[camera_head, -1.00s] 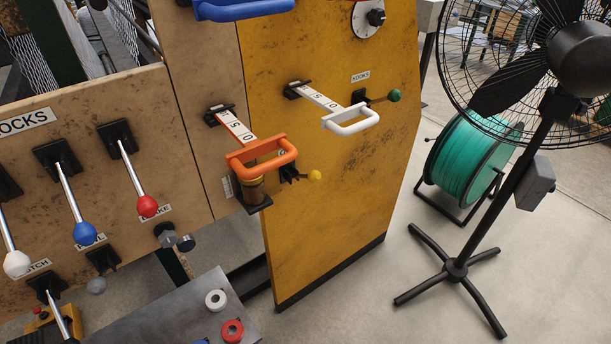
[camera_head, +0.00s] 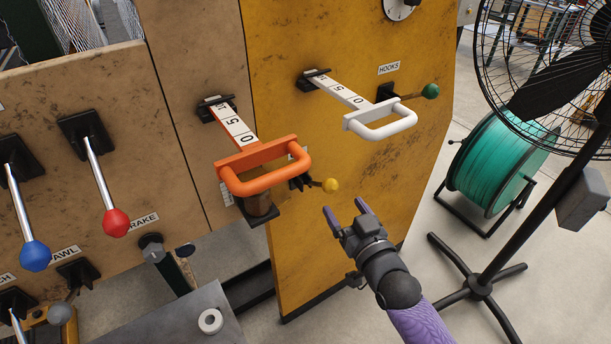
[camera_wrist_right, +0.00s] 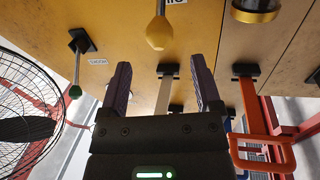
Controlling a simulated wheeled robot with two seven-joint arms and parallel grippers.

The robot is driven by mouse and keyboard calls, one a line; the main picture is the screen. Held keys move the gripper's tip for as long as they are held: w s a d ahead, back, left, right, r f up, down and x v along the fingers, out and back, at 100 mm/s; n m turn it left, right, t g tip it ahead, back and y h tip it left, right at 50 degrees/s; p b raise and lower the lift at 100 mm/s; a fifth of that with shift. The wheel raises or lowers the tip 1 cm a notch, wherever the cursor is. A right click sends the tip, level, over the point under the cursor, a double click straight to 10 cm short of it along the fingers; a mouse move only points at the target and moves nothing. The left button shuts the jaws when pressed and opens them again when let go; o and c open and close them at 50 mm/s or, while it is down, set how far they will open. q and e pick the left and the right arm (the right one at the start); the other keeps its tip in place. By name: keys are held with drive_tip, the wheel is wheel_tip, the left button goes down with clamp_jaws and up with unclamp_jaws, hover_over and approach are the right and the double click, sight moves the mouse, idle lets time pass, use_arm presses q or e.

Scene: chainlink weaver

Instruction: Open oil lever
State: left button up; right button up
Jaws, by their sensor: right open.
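The oil lever is a short dark rod with a yellow ball knob (camera_head: 331,186) on the yellow panel, right of the orange handle. In the right wrist view the yellow knob (camera_wrist_right: 159,32) hangs just beyond the fingertips, roughly centred between them, beside a partly cut-off label. My right gripper (camera_head: 346,212) is open and empty, below and slightly right of the knob. Its two purple fingers (camera_wrist_right: 160,66) are spread and apart from the knob. My left gripper is not in view.
An orange handle (camera_head: 262,181) and an oil cup are left of the knob. A white handle (camera_head: 388,132) and a green-knobbed lever (camera_head: 430,91) are above right. A fan (camera_head: 560,75) and a teal reel (camera_head: 490,165) stand right. Blue (camera_head: 35,256) and red (camera_head: 116,223) levers are left.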

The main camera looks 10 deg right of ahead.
sight(327, 181)
drive_tip(key=w+b, duration=0.1)
drive_tip(key=w, duration=0.1)
drive_tip(key=w+b, duration=0.1)
drive_tip(key=w, duration=0.2)
drive_tip(key=w+a+b, duration=0.1)
drive_tip(key=w, duration=0.1)
drive_tip(key=shift+w+a+f, duration=0.1)
drive_tip(key=shift+w+f, duration=0.1)
drive_tip(key=shift+w, duration=0.2)
drive_tip(key=shift+w+r, duration=0.15)
drive_tip(key=shift+w, duration=0.35)
drive_tip(key=shift+c, duration=0.6)
drive_tip(key=c, duration=0.7)
clamp_jaws()
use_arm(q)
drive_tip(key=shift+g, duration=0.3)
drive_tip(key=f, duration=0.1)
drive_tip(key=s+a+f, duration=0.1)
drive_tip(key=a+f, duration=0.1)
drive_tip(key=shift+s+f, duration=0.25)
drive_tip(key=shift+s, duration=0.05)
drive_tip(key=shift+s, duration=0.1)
